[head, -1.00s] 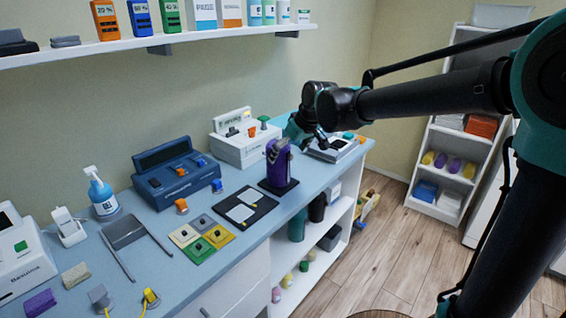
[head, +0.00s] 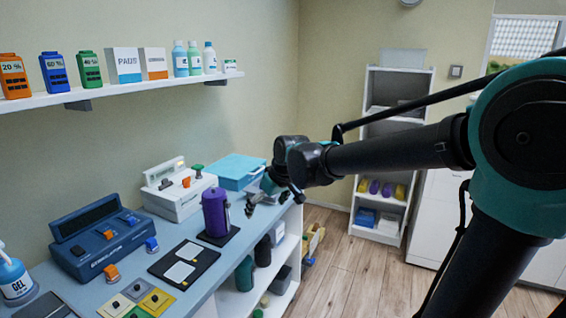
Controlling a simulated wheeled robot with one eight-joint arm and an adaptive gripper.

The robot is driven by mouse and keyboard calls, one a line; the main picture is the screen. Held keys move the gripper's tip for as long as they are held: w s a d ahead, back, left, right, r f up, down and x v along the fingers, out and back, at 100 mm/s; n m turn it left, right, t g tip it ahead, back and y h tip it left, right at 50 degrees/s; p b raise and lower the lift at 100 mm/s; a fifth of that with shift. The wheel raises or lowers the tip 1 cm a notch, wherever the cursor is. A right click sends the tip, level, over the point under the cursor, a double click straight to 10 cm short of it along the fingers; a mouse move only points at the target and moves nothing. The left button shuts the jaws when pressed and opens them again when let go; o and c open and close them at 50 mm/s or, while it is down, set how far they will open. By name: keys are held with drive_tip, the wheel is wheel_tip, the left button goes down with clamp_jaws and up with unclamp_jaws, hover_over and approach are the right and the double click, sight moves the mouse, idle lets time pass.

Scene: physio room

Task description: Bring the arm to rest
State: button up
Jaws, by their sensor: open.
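My arm reaches in from the right over the counter (head: 90,284). My gripper (head: 270,206) hangs at its end, over the counter's far right end, pointing down. Its dark fingers are apart and I see nothing held between them. A purple canister (head: 215,212) stands upright on a dark square base just left of my gripper, apart from it in the picture. The wrist and fingers partly cover the counter surface behind them, so what lies directly under the gripper is unclear.
A white device (head: 178,194) and a turquoise box (head: 236,171) stand along the wall. A blue stimulator unit (head: 100,244) is further left. A shelf (head: 130,94) with bottles and boxes hangs above.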

drive_tip(key=s+d+f+m+h, duration=0.1)
drive_tip(key=s+d+f+m, duration=0.2)
drive_tip(key=d, duration=0.6)
drive_tip(key=s+d+f+m+h, duration=0.1)
drive_tip(key=s+d+f+m, duration=0.2)
drive_tip(key=s+d+f, duration=0.4)
drive_tip(key=s+d+f+m+h, duration=0.1)
drive_tip(key=s+d+f, duration=0.5)
drive_tip(key=d, duration=0.7)
drive_tip(key=shift+f+m+h, duration=0.4)
drive_tip(key=shift+f+m, duration=0.05)
drive_tip(key=shift+m, duration=0.45)
